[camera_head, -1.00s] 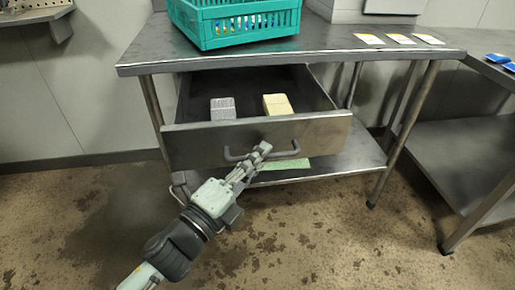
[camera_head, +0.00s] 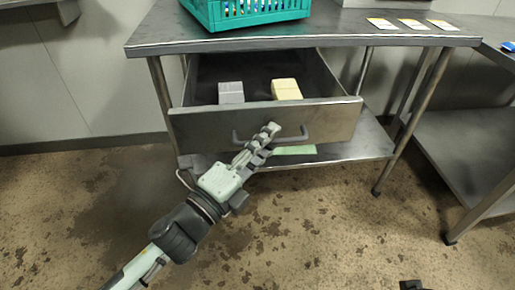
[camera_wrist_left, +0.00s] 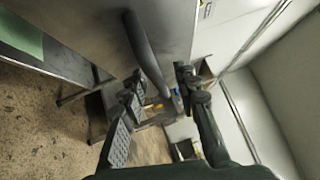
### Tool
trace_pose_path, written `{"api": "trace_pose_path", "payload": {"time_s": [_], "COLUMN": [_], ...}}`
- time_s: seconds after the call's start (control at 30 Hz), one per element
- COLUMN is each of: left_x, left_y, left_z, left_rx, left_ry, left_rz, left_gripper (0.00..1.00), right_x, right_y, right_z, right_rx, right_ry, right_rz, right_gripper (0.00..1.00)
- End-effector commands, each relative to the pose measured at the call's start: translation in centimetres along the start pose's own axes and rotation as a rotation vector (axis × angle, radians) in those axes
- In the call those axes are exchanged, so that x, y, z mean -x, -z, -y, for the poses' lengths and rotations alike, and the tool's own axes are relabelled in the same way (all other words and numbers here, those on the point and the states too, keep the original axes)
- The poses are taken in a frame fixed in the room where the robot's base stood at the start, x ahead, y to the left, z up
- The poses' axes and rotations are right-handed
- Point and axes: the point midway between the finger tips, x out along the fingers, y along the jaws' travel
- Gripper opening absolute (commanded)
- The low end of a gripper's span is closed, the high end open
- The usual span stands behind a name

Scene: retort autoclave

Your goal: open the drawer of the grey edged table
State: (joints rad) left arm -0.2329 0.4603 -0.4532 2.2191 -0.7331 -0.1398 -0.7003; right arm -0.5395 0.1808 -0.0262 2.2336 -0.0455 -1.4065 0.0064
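The grey-edged metal table (camera_head: 300,38) has its drawer (camera_head: 255,122) pulled out, with the inside showing. The drawer front has a dark bar handle (camera_head: 292,139). My left gripper (camera_head: 268,134) is at the middle of this handle. In the left wrist view, the handle (camera_wrist_left: 146,50) runs between the two parted fingers (camera_wrist_left: 160,85), with visible space beside it. The fingers look open; contact with the bar is unclear. A small dark piece at the bottom right of the head view (camera_head: 411,285) may be my right gripper; its fingers cannot be made out.
A grey block (camera_head: 231,93) and a yellow block (camera_head: 286,89) lie in the drawer. A teal crate (camera_head: 255,12) and several cards (camera_head: 412,23) are on the tabletop. A lower shelf (camera_head: 350,145) holds a green sheet (camera_head: 296,150). Another metal table stands at right; the front floor is clear.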

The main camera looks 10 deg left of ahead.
Motion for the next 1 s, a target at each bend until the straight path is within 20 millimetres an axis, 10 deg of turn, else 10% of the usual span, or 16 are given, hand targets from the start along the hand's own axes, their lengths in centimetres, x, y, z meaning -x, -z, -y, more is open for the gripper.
{"api": "trace_pose_path", "payload": {"time_s": [0.6,1.0], "left_x": [9.8,11.9], "left_y": [0.0,0.0], "left_z": [-0.1,0.0], "left_rx": [0.002,0.0], "left_ry": [-0.005,0.0], "left_rz": [0.002,0.0], "left_gripper": [0.31,0.31], "right_x": [-0.1,-0.1], "right_y": [-0.1,-0.1], "right_z": [-0.1,-0.1], "right_rx": [0.004,0.004], "right_ry": [-0.002,-0.002], "right_rz": [0.002,0.002], "right_gripper": [0.3,0.3]}}
